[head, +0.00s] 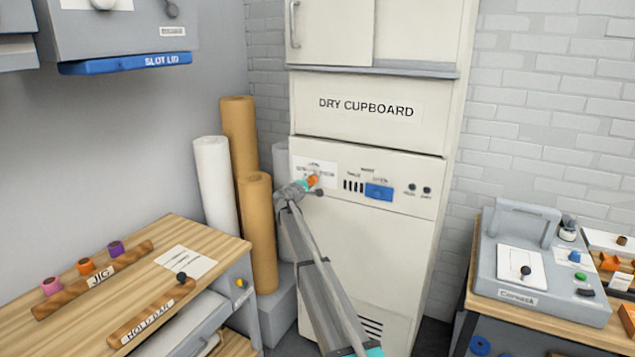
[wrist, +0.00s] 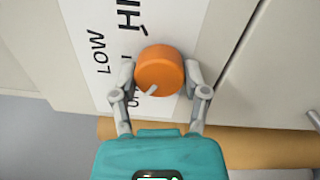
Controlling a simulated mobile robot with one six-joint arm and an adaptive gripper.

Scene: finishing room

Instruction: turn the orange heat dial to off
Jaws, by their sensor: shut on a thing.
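The orange heat dial (wrist: 160,72) sits on a white label plate (wrist: 112,40) on the cupboard's front. It also shows in the head view (head: 313,180), partly covered by my gripper. My gripper (head: 304,186) is shut on the dial, with one finger on each side in the wrist view. The dial's pale pointer mark is at its lower left in the wrist view, toward lettering partly hidden by the dial and a finger. "HI" and "LOW" are printed on the plate. The word at the pointer cannot be read for certain.
The dry cupboard's panel (head: 410,200) also has a blue part (head: 379,192), dark slots and two dark knobs. Paper rolls (head: 257,230) stand close to the left. A wooden bench (head: 80,290) is at the left and a grey machine (head: 540,275) at the right.

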